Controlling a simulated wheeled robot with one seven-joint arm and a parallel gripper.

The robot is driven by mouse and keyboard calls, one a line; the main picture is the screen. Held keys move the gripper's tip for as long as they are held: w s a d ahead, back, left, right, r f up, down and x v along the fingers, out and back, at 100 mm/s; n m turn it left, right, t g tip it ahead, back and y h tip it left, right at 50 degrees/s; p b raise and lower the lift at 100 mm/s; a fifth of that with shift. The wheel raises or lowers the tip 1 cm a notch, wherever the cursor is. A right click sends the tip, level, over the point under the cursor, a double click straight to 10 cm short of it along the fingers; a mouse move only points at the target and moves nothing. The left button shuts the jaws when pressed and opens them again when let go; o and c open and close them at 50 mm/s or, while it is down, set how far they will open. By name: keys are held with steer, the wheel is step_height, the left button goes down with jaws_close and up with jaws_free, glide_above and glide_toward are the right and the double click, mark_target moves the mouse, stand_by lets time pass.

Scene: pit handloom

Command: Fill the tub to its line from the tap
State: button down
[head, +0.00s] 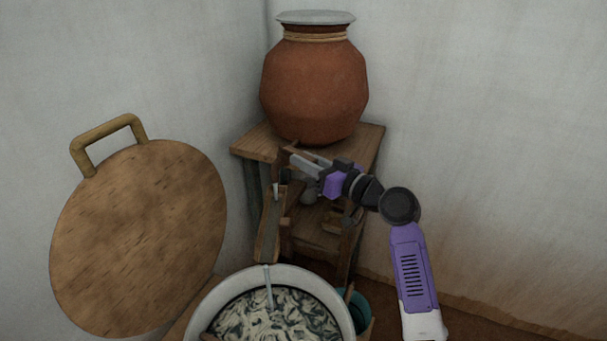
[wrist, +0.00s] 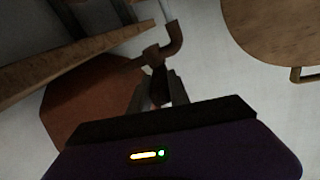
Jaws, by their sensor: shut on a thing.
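The tub (head: 338,302) stands at the bottom of the head view, with a pale rim and grey-white crumpled stuff inside; I cannot make out a fill line. A wooden chute (head: 267,240) slopes down to it. A thin pale streak, apparently water, drops from the chute's end into the tub. The brown tap (wrist: 175,42) shows in the wrist view, with a pale streak at its mouth. My gripper (head: 288,163) is below the clay pot in the head view. In the wrist view my gripper (wrist: 158,88) is shut on the tap's handle, mostly hidden between the fingers.
The lidded clay pot (head: 315,90) sits on a wooden stand (head: 367,140) in the corner. Small things lie on the stand's lower shelf (head: 315,235). A round wooden board (head: 140,235) with a handle leans at left. A teal vessel (head: 358,303) is right of the tub.

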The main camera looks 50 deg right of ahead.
steer(key=shift+w+d+f+n+g+y+b, duration=0.15)
steer(key=shift+d+n+y+b, duration=0.55)
steer(key=shift+y+b, duration=0.7)
steer(key=shift+w+d+f+n+g+y+b, duration=0.15)
steer(key=shift+d+n+y+b, duration=0.5)
steer(key=shift+b, duration=1.25)
steer(key=shift+r+n+g+y+b, duration=0.3)
steer(key=shift+n+y+b, duration=0.2)
steer(key=shift+y, duration=0.45)
steer(key=c, duration=1.2)
jaws_free()
steer(key=shift+c, duration=0.2)
steer(key=shift+s, duration=0.1)
steer(key=v, duration=0.7)
steer(key=shift+s, duration=0.35)
